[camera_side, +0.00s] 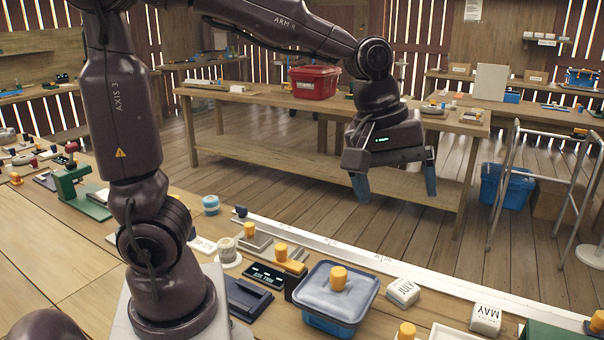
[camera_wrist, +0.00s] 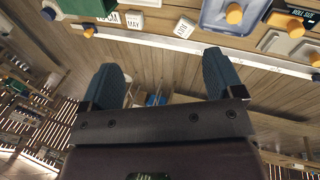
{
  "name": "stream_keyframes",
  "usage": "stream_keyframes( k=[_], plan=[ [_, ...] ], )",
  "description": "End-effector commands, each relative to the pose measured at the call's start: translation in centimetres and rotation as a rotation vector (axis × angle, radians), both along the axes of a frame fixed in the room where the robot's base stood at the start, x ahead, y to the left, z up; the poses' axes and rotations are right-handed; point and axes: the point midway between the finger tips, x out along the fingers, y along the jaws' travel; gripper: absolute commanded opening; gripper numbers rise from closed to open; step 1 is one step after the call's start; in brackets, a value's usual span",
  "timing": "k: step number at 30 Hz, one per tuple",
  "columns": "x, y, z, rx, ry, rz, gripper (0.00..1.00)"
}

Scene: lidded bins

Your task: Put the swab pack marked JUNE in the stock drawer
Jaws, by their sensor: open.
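My gripper (camera_side: 396,186) hangs open and empty in the air beyond the far edge of the near bench; its two blue fingers also show in the wrist view (camera_wrist: 160,78). A white pack marked JULY (camera_side: 403,292) and a white pack marked MAY (camera_side: 486,319) lie on the near bench. In the wrist view, the MAY pack (camera_wrist: 132,20) and another white pack (camera_wrist: 184,27) show near the top. I can read no JUNE label in either view. I cannot make out a stock drawer.
A blue bin (camera_side: 335,325) with a grey lid and orange knob stands left of the JULY pack. A white strip (camera_side: 400,268) runs along the bench's far edge. A green box (camera_side: 548,331) is at lower right. A red box (camera_side: 314,83) sits on the table behind.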

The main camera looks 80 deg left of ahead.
Motion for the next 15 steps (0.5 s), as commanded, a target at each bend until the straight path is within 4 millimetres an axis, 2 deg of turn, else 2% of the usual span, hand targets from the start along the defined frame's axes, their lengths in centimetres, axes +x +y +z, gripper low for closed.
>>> stream_keyframes(
  k=[1,6,10,15],
  plan=[
    [-2.1,0.6,1.1,0.041,-0.054,-0.118,0.87],
    [-7.9,2.1,2.1,0.234,-0.18,-0.517,0.87],
    [-10.8,2.8,1.9,0.366,-0.23,-0.73,0.87],
    [-12.4,3.1,1.5,0.456,-0.251,-0.865,0.87]
  ],
)
